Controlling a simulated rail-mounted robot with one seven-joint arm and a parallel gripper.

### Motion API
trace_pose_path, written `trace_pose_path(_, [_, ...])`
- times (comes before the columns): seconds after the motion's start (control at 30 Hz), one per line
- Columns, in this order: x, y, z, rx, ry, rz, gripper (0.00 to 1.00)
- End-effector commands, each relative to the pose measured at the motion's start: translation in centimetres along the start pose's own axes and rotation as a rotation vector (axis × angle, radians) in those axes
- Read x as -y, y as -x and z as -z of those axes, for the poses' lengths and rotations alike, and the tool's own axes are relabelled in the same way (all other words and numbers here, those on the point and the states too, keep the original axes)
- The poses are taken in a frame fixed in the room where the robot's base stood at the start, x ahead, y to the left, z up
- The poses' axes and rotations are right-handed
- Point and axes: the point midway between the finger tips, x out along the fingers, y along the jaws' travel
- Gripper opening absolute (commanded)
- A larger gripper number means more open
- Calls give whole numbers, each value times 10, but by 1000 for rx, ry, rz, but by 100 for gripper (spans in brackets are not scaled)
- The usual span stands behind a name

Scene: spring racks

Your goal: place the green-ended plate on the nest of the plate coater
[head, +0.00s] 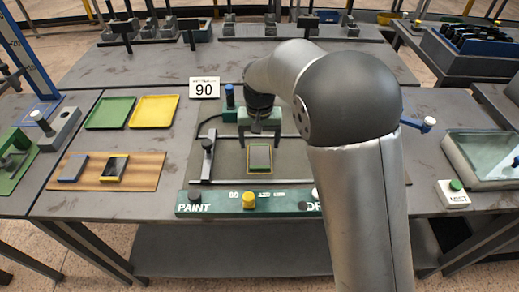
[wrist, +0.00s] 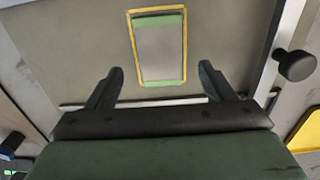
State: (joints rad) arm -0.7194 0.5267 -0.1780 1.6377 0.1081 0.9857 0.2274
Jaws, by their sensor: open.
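The green-ended plate (head: 259,158) lies flat on the grey bed of the plate coater (head: 225,165). In the wrist view the plate (wrist: 160,48) is grey with a green strip at each end. It lies within the yellow outline of the nest (wrist: 184,50), slightly tilted in the picture. My gripper (head: 262,127) is open and empty just behind the plate in the head view. In the wrist view my gripper's fingers (wrist: 160,78) are spread wide, apart from the plate, near its lower end.
A green tray (head: 110,112) and a yellow tray (head: 154,111) lie at left, behind a wooden board (head: 140,172) with two small pieces. The coater's green front panel (head: 222,205) carries knobs. A black knob (wrist: 295,65) stands beside the bed. A glass-topped box (head: 485,155) stands at right.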

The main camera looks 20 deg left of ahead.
Motion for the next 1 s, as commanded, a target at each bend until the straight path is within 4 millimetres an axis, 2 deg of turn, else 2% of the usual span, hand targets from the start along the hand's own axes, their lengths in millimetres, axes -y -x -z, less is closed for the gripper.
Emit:
trace_pose_path(0.1, [0,28,1,-4,2,1,76])
trace_pose_path(0.3, [0,60,0,-2,1,1,76])
trace_pose_path(0.43, [0,70,0,-1,1,0,76])
trace_pose_path(0.7, [-4,74,-2,0,-3,0,76])
trace_pose_path(0.77, [-16,77,-7,0,-15,4,76])
trace_pose_path(0.87, [-60,87,-32,-2,-55,16,76])
trace_pose_path(0.97, [-118,95,-81,-9,-108,31,76])
trace_pose_path(1.0, [-139,95,-106,-12,-129,34,76])
